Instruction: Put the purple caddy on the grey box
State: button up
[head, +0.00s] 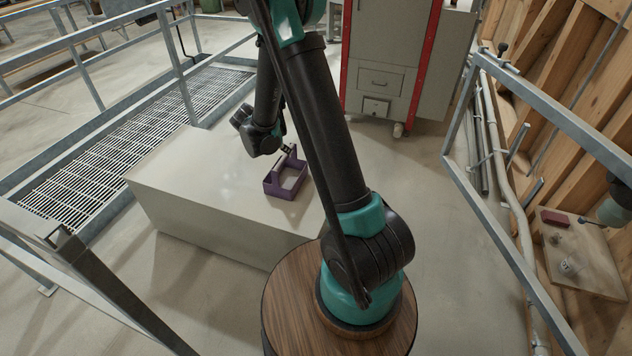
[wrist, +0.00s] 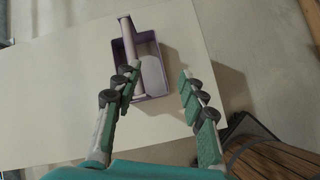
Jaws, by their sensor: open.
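The purple caddy (head: 287,180) stands upright on top of the grey box (head: 215,200) in the head view, near the box's right side. In the wrist view the caddy (wrist: 150,90) shows its open tray and a pale handle bar running lengthwise over it. The box top (wrist: 60,105) is pale and lies under the caddy. My gripper (head: 286,150) is just behind the caddy in the head view, partly hidden by my arm. In the wrist view my gripper (wrist: 160,85) is open and its fingers hold nothing. The left finger overlaps the caddy; the right finger is beside it.
A metal railing and floor grating (head: 120,130) lie left of the box. A grey cabinet with red edges (head: 390,60) stands behind. Another railing (head: 560,125) and a wooden wall are at right, with a small board (head: 580,255) holding small items. The box top left of the caddy is clear.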

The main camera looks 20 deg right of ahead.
jog(key=s+d+r+m+y, duration=0.1)
jog(key=s+d+r+m, duration=0.1)
jog(key=s+m, duration=0.6)
jog(key=s+d+r+m+y, duration=0.1)
jog(key=s+r+m+y, duration=0.1)
jog(key=s+m, duration=0.5)
jog(key=s+d+r+m+g+y, duration=0.1)
jog(key=s+d+r+m+y, duration=0.1)
jog(key=s+m, duration=0.6)
jog(key=s+r, duration=0.1)
jog(key=s, duration=0.6)
jog(key=shift+s+d+r+m, duration=0.3)
jog(key=shift+s+d, duration=0.05)
jog(key=shift+s, duration=0.05)
